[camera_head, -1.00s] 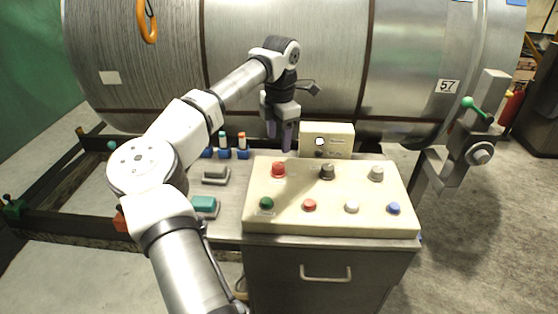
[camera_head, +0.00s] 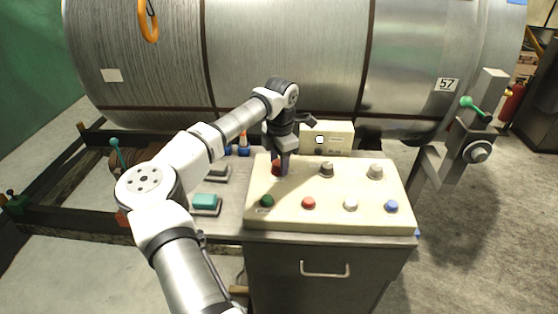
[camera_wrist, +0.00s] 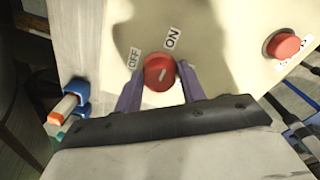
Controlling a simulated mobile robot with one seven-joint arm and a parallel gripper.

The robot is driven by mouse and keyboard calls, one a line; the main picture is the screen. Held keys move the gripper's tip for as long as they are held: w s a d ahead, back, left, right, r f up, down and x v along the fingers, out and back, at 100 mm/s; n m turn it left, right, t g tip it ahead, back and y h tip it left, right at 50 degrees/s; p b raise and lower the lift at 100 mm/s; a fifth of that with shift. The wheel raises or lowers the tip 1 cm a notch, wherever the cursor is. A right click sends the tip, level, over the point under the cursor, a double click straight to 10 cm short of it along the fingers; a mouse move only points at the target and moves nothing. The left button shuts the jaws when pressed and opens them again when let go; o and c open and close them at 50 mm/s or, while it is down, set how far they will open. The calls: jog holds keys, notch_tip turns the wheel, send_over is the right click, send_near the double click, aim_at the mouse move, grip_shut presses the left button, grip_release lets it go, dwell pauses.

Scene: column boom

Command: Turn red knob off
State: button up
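The red knob (camera_wrist: 158,73) sits on the cream control panel between an OFF label (camera_wrist: 134,58) on its left and an ON label (camera_wrist: 173,38) on its upper right. Its pale pointer mark is tilted toward the ON side. In the head view, the knob (camera_head: 275,167) is at the panel's back left, partly hidden by my gripper (camera_head: 282,173). In the wrist view, the purple fingers of my gripper (camera_wrist: 160,68) are open, one on each side of the knob. I cannot tell whether either finger touches it.
The panel (camera_head: 330,215) also carries a black knob (camera_head: 327,169), a grey knob (camera_head: 375,171) and several buttons along the front. A small meter box (camera_head: 340,137) stands behind. Blue-based items (camera_head: 244,145) and a teal block (camera_head: 208,201) are to the left. A large metal coil (camera_head: 290,60) fills the back.

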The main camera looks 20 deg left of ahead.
jog(key=c, duration=0.6)
jog(key=shift+n+b, duration=0.3)
jog(key=shift+n, duration=0.1)
jog(key=shift+n+b, duration=0.55)
jog(key=shift+n, duration=0.45)
jog(key=n+b, duration=0.1)
jog(key=n, duration=0.3)
jog(key=shift+n+b, duration=0.3)
jog(key=shift+b, duration=0.1)
jog(key=n+b, duration=0.1)
jog(key=n, duration=0.4)
jog(key=shift+w+b, duration=0.1)
jog(key=shift+b, duration=0.2)
jog(key=n+b, duration=0.1)
jog(key=n, duration=0.4)
jog(key=shift+a, duration=0.1)
jog(key=shift+n, duration=0.4)
